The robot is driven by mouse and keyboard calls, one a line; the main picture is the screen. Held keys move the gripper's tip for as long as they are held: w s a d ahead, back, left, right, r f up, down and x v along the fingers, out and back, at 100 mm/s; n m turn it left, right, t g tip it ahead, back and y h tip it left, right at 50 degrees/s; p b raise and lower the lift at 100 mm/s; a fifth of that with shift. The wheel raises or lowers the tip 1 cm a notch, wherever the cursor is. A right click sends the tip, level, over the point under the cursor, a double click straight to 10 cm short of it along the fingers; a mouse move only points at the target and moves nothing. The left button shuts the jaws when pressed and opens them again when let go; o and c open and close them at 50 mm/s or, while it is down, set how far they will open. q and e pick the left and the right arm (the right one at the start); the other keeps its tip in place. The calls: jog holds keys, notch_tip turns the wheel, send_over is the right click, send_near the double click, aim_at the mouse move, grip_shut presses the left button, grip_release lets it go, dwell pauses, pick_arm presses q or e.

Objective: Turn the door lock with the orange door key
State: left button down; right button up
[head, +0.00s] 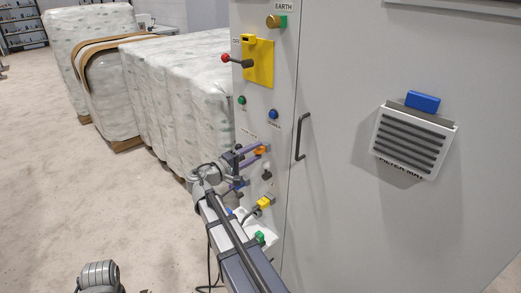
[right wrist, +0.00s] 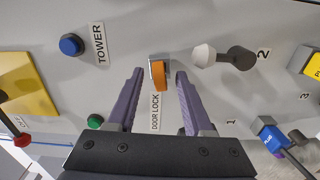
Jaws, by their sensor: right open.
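The orange door key (right wrist: 160,77) sits in its lock on the grey cabinet front, beside the DOOR LOCK label (right wrist: 155,113). In the head view the key (head: 261,150) shows small, at the tips of my right gripper's purple fingers. My right gripper (right wrist: 159,73) is open. Its fingertips stand on either side of the key, with a gap visible on both sides. Whether the fingers touch the panel I cannot tell. My left gripper is not in view.
Near the key are a white-knobbed lever (right wrist: 203,55), a blue TOWER button (right wrist: 71,44), a green button (right wrist: 95,121) and a blue plug (right wrist: 270,134). The cabinet has a red-knobbed lever (head: 226,58) and a door handle (head: 300,137). Wrapped bales (head: 180,90) stand behind left.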

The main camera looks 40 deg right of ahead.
jog(key=shift+a, duration=0.1)
jog(key=a, duration=0.7)
jog(key=shift+s+a, duration=0.3)
jog(key=s+a+n+y+p, duration=0.1)
jog(key=s+a+y+p, duration=0.4)
jog(key=a, duration=0.6)
jog(key=s+a+f+n+g+y+p, duration=0.1)
jog(key=s+a+y+p, duration=0.4)
jog(key=a+p, duration=0.3)
jog(key=s+a+n+y+p, duration=0.1)
jog(key=s+a+y+p, duration=0.5)
jog(key=a, duration=0.9)
jog(key=shift+a+f+y+p, duration=0.2)
jog(key=shift+y+p, duration=0.2)
jog(key=shift+p, duration=0.35)
